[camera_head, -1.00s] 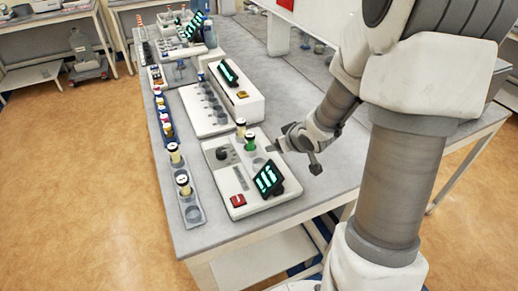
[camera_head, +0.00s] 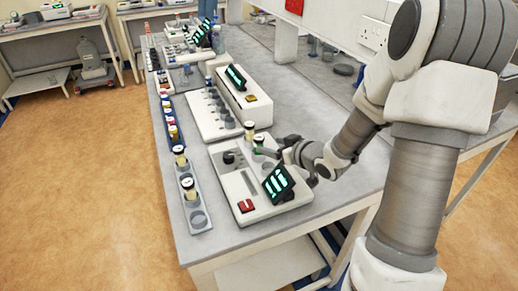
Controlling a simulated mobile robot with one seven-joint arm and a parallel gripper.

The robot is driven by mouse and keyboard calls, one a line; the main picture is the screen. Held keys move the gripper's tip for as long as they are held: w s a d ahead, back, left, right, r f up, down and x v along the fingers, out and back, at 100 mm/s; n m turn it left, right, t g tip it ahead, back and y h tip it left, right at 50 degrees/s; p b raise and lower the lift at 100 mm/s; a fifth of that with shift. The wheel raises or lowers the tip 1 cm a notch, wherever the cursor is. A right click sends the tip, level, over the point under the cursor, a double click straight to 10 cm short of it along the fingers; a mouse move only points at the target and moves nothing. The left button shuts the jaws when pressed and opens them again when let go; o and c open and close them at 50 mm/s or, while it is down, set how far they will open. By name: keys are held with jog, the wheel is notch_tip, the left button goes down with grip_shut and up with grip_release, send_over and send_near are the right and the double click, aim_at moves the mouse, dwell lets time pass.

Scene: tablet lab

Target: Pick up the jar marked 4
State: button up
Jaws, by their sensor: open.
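Several small jars with pale lids are in view, and their marks are too small to read, so I cannot tell which is jar 4. One jar with a green band (camera_head: 258,143) stands upright on the white device (camera_head: 232,178) with the tilted screen. Another jar (camera_head: 249,131) stands just behind it. Two yellowish jars, a farther one (camera_head: 180,158) and a nearer one (camera_head: 187,188), stand in a grey rack at the left table edge. My gripper (camera_head: 279,154) is open beside the green-banded jar, on its right.
The tilted screen (camera_head: 279,184) stands close in front of my gripper. A second white device (camera_head: 228,112) with a row of grey cups is behind. A blue rack (camera_head: 171,122) of small vials lines the left edge.

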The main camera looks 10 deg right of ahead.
aim_at(262, 143)
jog(key=shift+x, duration=3.95)
grip_shut()
